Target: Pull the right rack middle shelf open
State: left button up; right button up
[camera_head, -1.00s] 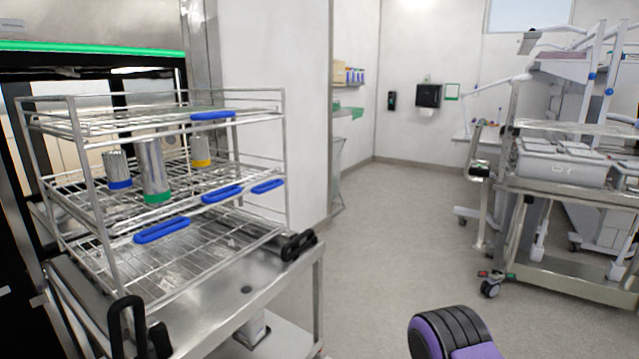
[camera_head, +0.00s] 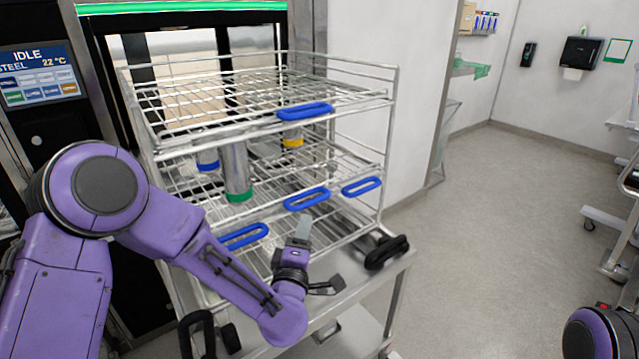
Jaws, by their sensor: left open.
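The wire rack (camera_head: 392,120) stands in front of an open machine, with three stacked shelves. The middle shelf (camera_head: 350,158) carries metal cylinders with blue, green and yellow bands. Along the front, around middle-shelf height, are a centre blue handle (camera_head: 306,199), a right blue handle (camera_head: 361,187) and a lower left blue handle (camera_head: 243,236); which shelf each belongs to is hard to tell. My left gripper (camera_head: 320,254) is open and empty, in front of and below the centre handle, apart from it. My right gripper is out of view; only part of my right arm shows at lower right.
The top shelf has its own blue handle (camera_head: 305,111). The steel cart (camera_head: 402,265) under the rack has black handles, one at its right (camera_head: 386,252). A display panel (camera_head: 38,75) is at left.

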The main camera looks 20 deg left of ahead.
aim_at(313, 200)
pick_arm(q)
jog(key=w+p, duration=0.1)
jog(key=w, duration=0.2)
jog(key=w+r+p, duration=0.1)
jog(key=w, duration=0.2)
jog(key=w+p, duration=0.1)
jog(key=w, duration=0.2)
jog(key=shift+w+a+r+p, duration=0.2)
jog(key=shift+a+r+p, duration=0.1)
jog(key=shift+p, duration=0.1)
jog(key=shift+w+a, duration=0.1)
jog(key=shift+w, duration=0.25)
jog(key=shift+f, duration=0.1)
grip_shut()
